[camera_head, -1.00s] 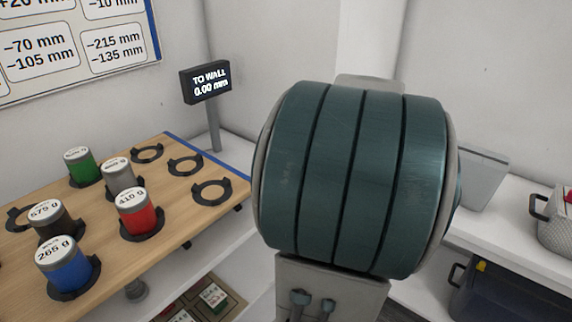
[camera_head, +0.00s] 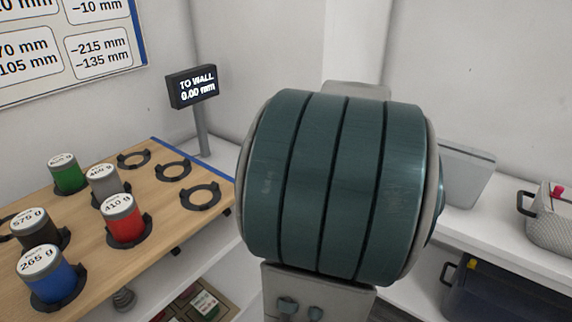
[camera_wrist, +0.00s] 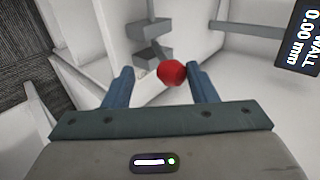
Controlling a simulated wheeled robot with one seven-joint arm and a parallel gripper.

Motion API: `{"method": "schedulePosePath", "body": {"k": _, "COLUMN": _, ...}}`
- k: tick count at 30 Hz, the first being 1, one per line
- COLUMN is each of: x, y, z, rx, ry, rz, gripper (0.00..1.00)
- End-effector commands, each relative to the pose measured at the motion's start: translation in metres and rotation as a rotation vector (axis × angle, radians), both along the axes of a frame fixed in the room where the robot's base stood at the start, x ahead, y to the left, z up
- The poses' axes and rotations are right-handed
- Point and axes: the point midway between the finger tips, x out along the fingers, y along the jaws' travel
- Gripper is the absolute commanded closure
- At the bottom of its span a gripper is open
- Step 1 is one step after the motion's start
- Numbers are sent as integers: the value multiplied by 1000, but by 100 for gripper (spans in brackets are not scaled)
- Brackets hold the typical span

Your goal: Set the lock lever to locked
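A red ball-shaped knob (camera_wrist: 171,73), which looks like the end of the lock lever, shows in the wrist view. A grey block-like part (camera_wrist: 150,40) is seen beyond it; how the two are joined is hard to see. My gripper (camera_wrist: 160,68) is open. Its two blue fingers stand apart, with the knob between them in the picture, nearer the right finger. I cannot tell the depth gap or whether they touch. In the head view my large teal arm link covers the middle, and neither gripper nor lever shows there.
A wooden board (camera_head: 150,190) at left holds labelled cylinders, including a red one (camera_head: 122,218) and a blue one (camera_head: 48,275), and empty black rings. A display (camera_head: 193,87) reads "TO WALL 0.00 mm". Bins, one grey (camera_head: 550,215), stand at right. White walls are close behind.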

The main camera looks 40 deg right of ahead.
Motion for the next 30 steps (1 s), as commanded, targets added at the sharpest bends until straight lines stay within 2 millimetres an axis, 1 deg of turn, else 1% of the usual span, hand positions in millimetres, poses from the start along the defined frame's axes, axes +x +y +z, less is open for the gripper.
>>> {"method": "schedulePosePath", "body": {"k": 13, "x": 1, "y": 1, "z": 2, "rx": -2, "ry": -2, "rz": 2, "gripper": 51}}
{"method": "schedulePosePath", "body": {"k": 17, "x": -2, "y": 0, "z": 6, "rx": -2, "ry": -3, "rz": 1, "gripper": 51}}
{"method": "schedulePosePath", "body": {"k": 20, "x": -11, "y": -3, "z": 15, "rx": -3, "ry": -5, "rz": -2, "gripper": 51}}
{"method": "schedulePosePath", "body": {"k": 23, "x": -25, "y": -5, "z": 30, "rx": -4, "ry": -5, "rz": -2, "gripper": 51}}
{"method": "schedulePosePath", "body": {"k": 30, "x": -65, "y": -13, "z": 68, "rx": -4, "ry": -4, "rz": -2, "gripper": 51}}
